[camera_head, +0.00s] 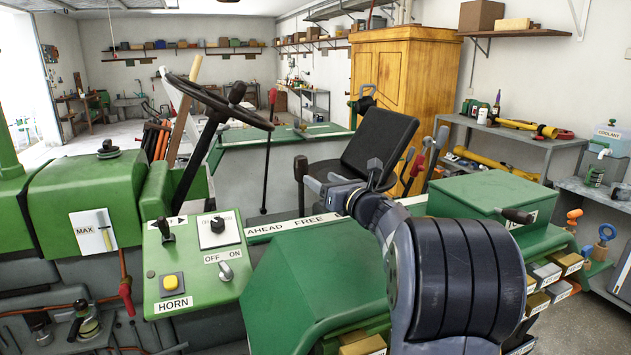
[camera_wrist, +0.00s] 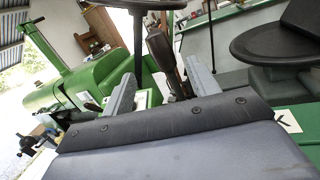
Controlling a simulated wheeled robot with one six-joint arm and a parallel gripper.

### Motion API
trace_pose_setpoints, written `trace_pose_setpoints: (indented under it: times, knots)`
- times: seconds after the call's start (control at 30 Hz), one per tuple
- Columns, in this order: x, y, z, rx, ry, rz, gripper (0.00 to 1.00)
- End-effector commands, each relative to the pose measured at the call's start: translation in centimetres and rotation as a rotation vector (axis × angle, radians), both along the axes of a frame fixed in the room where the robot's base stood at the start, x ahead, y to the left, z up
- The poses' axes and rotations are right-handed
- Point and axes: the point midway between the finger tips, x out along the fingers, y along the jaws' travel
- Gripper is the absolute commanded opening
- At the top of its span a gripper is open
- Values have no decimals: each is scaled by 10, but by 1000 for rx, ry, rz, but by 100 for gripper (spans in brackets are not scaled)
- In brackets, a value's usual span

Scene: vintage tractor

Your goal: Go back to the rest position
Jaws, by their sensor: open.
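My gripper (camera_wrist: 159,68) shows in the wrist view as two grey fingers spread well apart, with nothing held between them. A dark column under the steering wheel stands beyond the fingers. The fingers are hard to make out there. The steering wheel (camera_head: 215,97) is to the left of the arm's end, apart from it.
A control panel (camera_head: 195,262) with a yellow horn button (camera_head: 173,283) and knobs is at left. A lever (camera_head: 267,150) stands upright by the AHEAD FREE label. A green box (camera_head: 480,205) is right of my arm. A wooden cabinet (camera_head: 400,80) and grey shelves (camera_head: 510,130) stand behind.

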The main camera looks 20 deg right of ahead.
Motion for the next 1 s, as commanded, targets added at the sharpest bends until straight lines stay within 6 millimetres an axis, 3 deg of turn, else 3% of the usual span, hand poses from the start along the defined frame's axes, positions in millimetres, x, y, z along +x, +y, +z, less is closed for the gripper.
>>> trace_pose_setpoints:
  times: [0.37,0.53,1.0]
  knots:
    - [-4,-1,0,0,0,1,57]
    - [3,1,1,1,0,2,57]
    - [78,21,10,1,0,2,57]
